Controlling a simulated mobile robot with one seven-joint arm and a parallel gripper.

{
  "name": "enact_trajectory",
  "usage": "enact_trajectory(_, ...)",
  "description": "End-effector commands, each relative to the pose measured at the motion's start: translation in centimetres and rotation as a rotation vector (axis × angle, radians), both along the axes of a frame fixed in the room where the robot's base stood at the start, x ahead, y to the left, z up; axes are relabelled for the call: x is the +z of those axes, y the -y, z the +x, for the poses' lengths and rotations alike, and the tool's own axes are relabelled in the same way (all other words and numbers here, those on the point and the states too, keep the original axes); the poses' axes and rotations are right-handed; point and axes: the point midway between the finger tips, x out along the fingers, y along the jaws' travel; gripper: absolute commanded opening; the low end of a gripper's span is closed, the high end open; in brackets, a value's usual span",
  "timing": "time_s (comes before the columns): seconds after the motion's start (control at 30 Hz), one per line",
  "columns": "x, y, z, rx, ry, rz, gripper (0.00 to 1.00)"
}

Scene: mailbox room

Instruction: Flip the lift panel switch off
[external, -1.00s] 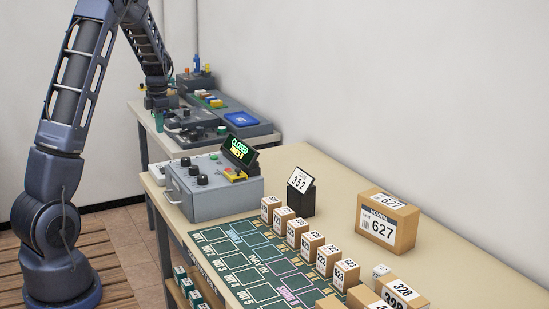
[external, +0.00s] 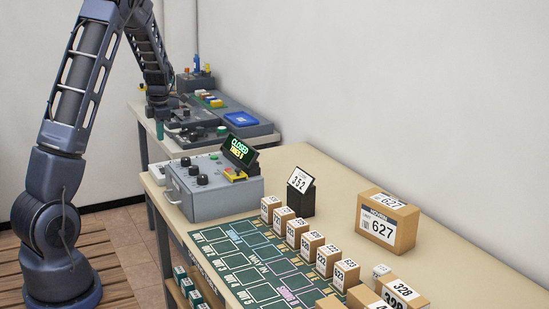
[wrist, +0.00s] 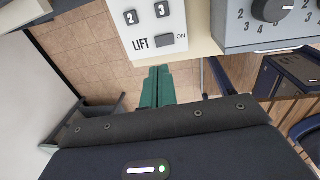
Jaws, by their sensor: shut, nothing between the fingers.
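The lift panel (wrist: 142,20) is a white plate at the top of the wrist view, marked LIFT, with grey buttons 2 and 3. Its small grey switch (wrist: 164,41) sits between the word LIFT and the label ON. My gripper (wrist: 155,72) is shut and empty; its green fingers point up in the picture, their tips just below the switch in the picture. I cannot tell whether they touch the panel.
A grey box with a dial (wrist: 270,9) adjoins the panel on the right. In the external view, the far table holds a grey console (external: 232,123). The near table (external: 310,170) bears a control box (external: 215,202) with a CLOSED display, several numbered parcels and a green mat.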

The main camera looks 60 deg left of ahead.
Motion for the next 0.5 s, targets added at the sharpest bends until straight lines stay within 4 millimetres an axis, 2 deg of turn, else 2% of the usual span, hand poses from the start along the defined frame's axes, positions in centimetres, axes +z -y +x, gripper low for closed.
enact_trajectory(0.1, -2.2, -0.3, -0.1, 0.002, -0.002, -0.002, 0.00)
enact_trajectory(0.5, -8.7, -1.1, 0.0, 0.000, 0.000, -0.001, 0.00)
